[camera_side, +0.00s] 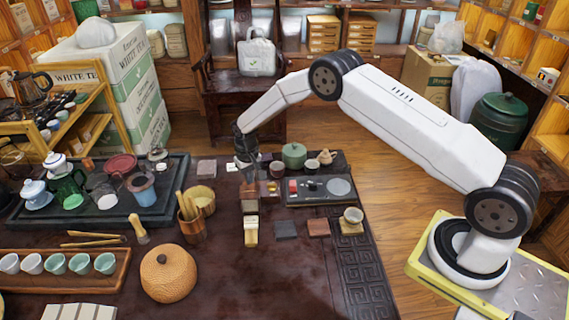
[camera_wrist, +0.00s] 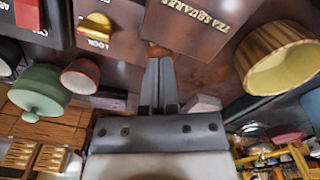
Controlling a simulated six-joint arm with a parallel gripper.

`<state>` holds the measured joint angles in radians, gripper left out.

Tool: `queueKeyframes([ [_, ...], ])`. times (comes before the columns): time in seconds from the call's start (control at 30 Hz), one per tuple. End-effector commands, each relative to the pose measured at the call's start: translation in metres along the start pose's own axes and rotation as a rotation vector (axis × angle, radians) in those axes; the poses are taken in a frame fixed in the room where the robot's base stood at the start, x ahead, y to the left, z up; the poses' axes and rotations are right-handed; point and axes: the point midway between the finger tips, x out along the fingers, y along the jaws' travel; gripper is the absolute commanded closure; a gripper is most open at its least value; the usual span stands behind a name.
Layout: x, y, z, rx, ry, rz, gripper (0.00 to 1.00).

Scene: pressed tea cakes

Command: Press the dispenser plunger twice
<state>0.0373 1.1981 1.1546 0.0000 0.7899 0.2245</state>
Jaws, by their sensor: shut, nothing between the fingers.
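The dispenser is a dark brown box (camera_side: 250,205) on the table, with a pale cream part (camera_side: 251,234) at its front. In the wrist view, a brown panel lettered "TEA SQUARES" (camera_wrist: 205,22) appears to be its top or face. My gripper (camera_side: 247,177) points down just above the box. In the wrist view my gripper (camera_wrist: 159,62) has its fingers shut together and empty. A small brown piece (camera_wrist: 157,48) shows right at the fingertips and may be the plunger. I cannot tell whether the tips touch it.
A dark control panel (camera_side: 297,199) with a red switch lies right of the dispenser. A lever lettered "LOCK" (camera_wrist: 94,27) shows in the wrist view. A green pot (camera_side: 294,155) stands behind. Bare table lies in front.

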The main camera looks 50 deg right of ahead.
Motion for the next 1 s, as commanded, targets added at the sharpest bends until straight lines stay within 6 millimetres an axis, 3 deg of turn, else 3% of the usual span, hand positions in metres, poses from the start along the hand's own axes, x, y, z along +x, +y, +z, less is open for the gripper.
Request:
queueKeyframes([
  [1.0, -0.05, 0.0, 0.0, 0.0, 0.002, 0.0, 1.0],
])
